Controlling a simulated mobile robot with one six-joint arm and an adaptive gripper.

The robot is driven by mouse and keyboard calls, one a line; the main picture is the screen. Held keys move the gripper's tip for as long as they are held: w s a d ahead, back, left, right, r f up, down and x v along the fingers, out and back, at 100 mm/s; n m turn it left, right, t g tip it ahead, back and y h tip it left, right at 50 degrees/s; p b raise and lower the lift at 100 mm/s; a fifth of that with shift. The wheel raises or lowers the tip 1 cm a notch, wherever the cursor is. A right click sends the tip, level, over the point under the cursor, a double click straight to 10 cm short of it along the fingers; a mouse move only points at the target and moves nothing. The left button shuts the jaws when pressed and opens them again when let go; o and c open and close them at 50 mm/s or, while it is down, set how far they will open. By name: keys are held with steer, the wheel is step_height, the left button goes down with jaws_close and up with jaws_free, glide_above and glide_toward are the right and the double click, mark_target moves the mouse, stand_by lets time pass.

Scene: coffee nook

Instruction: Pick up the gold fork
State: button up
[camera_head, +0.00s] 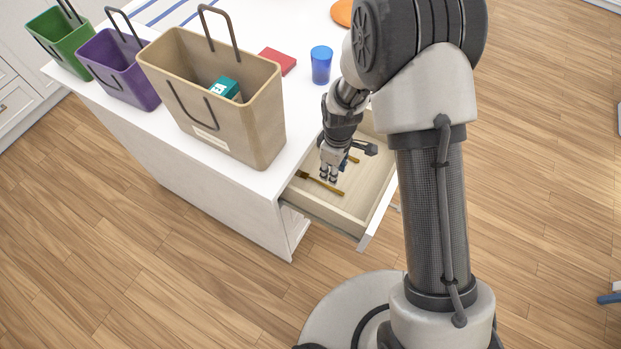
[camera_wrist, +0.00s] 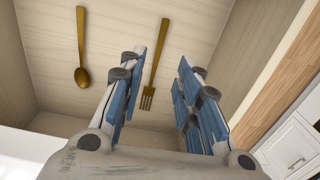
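The gold fork (camera_wrist: 156,65) lies flat on the bottom of the open drawer. In the wrist view its tines point toward my gripper (camera_wrist: 155,82), and it appears between the two fingers. My gripper is open and empty, with its fingers apart above the fork. In the head view the fork (camera_head: 309,179) shows near the fingertips of my gripper (camera_head: 328,180), partly covered by them. A gold spoon (camera_wrist: 82,50) lies beside the fork, to its left in the wrist view. In the head view the spoon (camera_head: 354,159) is partly hidden behind my gripper.
The drawer's (camera_head: 356,216) walls surround the utensils closely. A tan bag (camera_head: 180,75) holding a teal box (camera_head: 223,89) stands on the white counter (camera_head: 300,95) beside the drawer. A blue cup (camera_head: 321,65), a red box (camera_head: 278,61), purple bag (camera_head: 120,75) and green bag (camera_head: 62,47) also stand there.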

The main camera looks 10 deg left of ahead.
glide_above(333, 189)
steer(key=f, duration=0.3)
steer(key=f+b, duration=0.1)
steer(key=shift+a+f, duration=0.25)
steer(key=shift+a, duration=0.05)
steer(key=f, duration=0.1)
steer(key=f+b, duration=0.1)
steer(key=f, duration=0.1)
steer(key=f+b, duration=0.1)
steer(key=f, duration=0.1)
steer(key=shift+d+f, duration=0.1)
steer(key=shift+d, duration=0.2)
steer(key=shift+c, duration=0.5)
jaws_close()
